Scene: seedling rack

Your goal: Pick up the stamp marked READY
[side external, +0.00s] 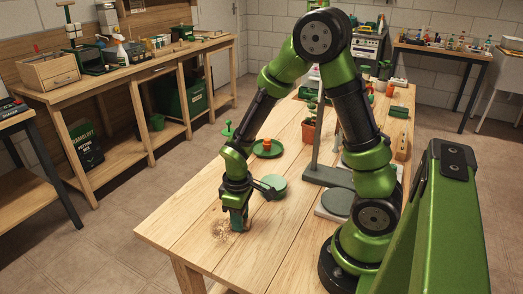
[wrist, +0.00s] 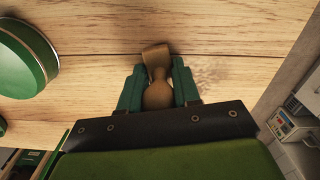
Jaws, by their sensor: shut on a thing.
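A brown wooden stamp (wrist: 157,62) with a waisted handle sits between the two green fingers of my gripper (wrist: 158,90) in the wrist view. The fingers are shut on it, one on each side. No marking shows on it, so I cannot read READY. In the side view my gripper (side external: 239,218) points down close to the tabletop near the table's left front part. There the fingers mostly hide the stamp, and I cannot tell whether it touches the wood.
A round green tin (side external: 273,184) stands close beside my gripper; it also shows in the wrist view (wrist: 22,62). Brown crumbs (side external: 221,230) lie by the gripper. A green saucer (side external: 278,153), a terracotta pot (side external: 309,133) and a grey stand (side external: 325,176) are farther back. The front tabletop is clear.

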